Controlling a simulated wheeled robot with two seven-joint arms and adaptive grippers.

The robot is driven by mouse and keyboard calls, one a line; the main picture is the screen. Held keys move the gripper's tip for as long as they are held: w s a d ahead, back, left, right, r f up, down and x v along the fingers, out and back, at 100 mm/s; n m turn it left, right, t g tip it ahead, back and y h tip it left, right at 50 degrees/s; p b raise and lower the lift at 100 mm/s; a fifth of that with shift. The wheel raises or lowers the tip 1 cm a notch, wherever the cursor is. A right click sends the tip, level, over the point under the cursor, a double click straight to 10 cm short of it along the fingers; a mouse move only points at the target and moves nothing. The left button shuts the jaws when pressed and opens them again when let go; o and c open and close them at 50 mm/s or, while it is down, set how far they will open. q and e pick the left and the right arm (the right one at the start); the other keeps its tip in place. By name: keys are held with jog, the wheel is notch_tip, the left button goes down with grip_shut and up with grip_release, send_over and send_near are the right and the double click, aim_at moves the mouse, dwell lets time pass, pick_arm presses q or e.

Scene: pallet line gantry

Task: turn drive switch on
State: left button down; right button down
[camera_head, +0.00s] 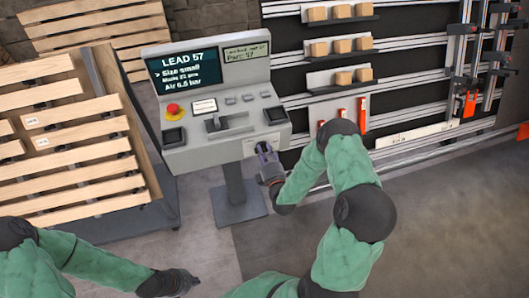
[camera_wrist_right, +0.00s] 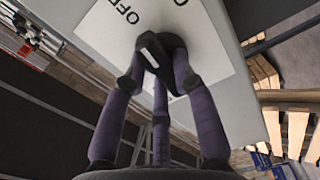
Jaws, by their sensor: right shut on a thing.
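The drive switch (camera_wrist_right: 178,60) is a black knob with a white mark on a white label plate (camera_wrist_right: 218,62). In the right wrist view "OFF" and part of another word show on the plate. My right gripper (camera_wrist_right: 160,84) is shut on the knob, with its purple-grey fingers around it.
The console carries a screen (camera_head: 187,72) reading "LEAD 57", a red emergency button (camera_head: 172,110) and several small controls. Wooden pallets (camera_head: 75,165) stand at left. A black rack (camera_head: 420,60) with small boxes and rails is at right. Grey floor lies open in front.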

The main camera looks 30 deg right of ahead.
jog(key=m+b, duration=0.1)
jog(key=m, duration=0.3)
jog(key=shift+d+f+b, duration=0.1)
jog(key=shift+b, duration=0.2)
jog(key=m+b, duration=0.1)
jog(key=m, duration=0.3)
jog(key=shift+f+m, duration=0.1)
jog(key=shift+m, duration=0.3)
jog(key=m+b, duration=0.2)
jog(key=m, duration=0.2)
jog(key=shift+s+d+f, duration=0.1)
jog(key=shift+m+b, duration=0.5)
jog(key=shift+m, duration=1.5)
jog(key=c, duration=1)
grip_release()
